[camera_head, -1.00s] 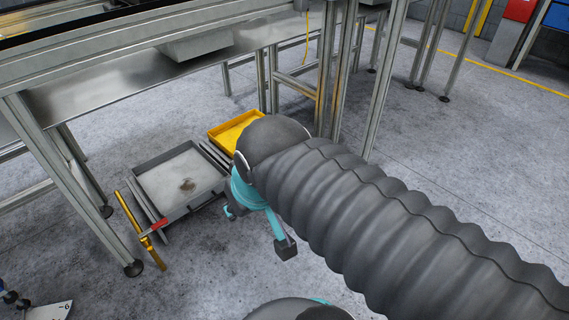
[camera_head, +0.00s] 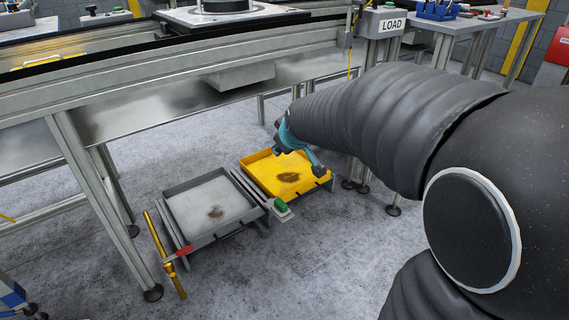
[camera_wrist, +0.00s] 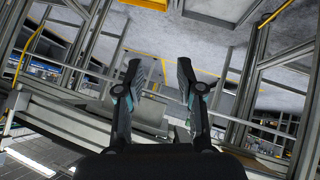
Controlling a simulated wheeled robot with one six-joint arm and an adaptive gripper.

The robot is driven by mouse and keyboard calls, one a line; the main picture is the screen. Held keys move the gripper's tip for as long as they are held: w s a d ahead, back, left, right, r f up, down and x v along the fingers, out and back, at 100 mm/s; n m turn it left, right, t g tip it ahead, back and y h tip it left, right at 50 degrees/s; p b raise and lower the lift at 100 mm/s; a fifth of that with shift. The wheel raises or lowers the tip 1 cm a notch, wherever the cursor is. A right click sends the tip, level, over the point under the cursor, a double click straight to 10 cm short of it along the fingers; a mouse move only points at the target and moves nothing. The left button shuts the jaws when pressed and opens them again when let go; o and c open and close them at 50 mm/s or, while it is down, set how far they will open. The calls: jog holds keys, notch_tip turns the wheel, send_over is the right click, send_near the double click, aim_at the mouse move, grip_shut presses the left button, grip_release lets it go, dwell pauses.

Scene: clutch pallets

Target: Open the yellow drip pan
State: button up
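The yellow drip pan (camera_head: 262,173) lies low under the conveyor frame, right of a grey pan. It is a shallow tray with a dark stain on its floor. My gripper (camera_head: 318,169) is over its right side, near the front right corner; I cannot tell whether it touches the rim. In the wrist view my gripper (camera_wrist: 157,75) has its two fingers apart, with nothing between them. That view looks upside down; a yellow edge, likely the pan, shows at its top (camera_wrist: 147,4).
The grey pan (camera_head: 180,205) has a stain and side rails. A green-tipped grey piece (camera_head: 281,207) sits at the front between the pans. Frame legs (camera_head: 366,178) stand close right of the yellow pan. The floor in front is clear.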

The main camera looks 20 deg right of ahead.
jog(key=w+d+f+n+t+h, duration=0.1)
jog(key=w+d+f+n, duration=0.15)
jog(key=w+f, duration=0.45)
jog(key=w+d+f+n+t+h+b, duration=0.1)
jog(key=w+d+f, duration=0.35)
jog(key=w, duration=0.45)
jog(key=w+d+f+n+t, duration=0.1)
jog(key=w+d+f, duration=0.2)
jog(key=w+f, duration=0.35)
jog(key=w+d+f+n+t+h, duration=0.1)
jog(key=w+d+f, duration=0.2)
jog(key=f, duration=0.3)
jog(key=w+d+f+n+t+h, duration=0.1)
jog(key=w+d+f+n, duration=0.1)
jog(key=f, duration=0.5)
jog(key=n+h+b, duration=0.1)
jog(key=n+h, duration=0.1)
jog(key=h, duration=0.1)
send_near(311, 192)
notch_tip(311, 192, up, 6)
jog(key=w+d, duration=0.2)
notch_tip(311, 192, down, 8)
jog(key=shift+t, duration=0.3)
jog(key=shift+a+r+b+x, duration=0.15)
jog(key=shift+b+x, duration=0.4)
jog(key=shift+x, duration=1.35)
jog(key=shift+a+r+b+x, duration=0.15)
jog(key=shift+b+x, duration=0.4)
jog(key=shift+x, duration=1.3)
jog(key=shift+w, duration=0.2)
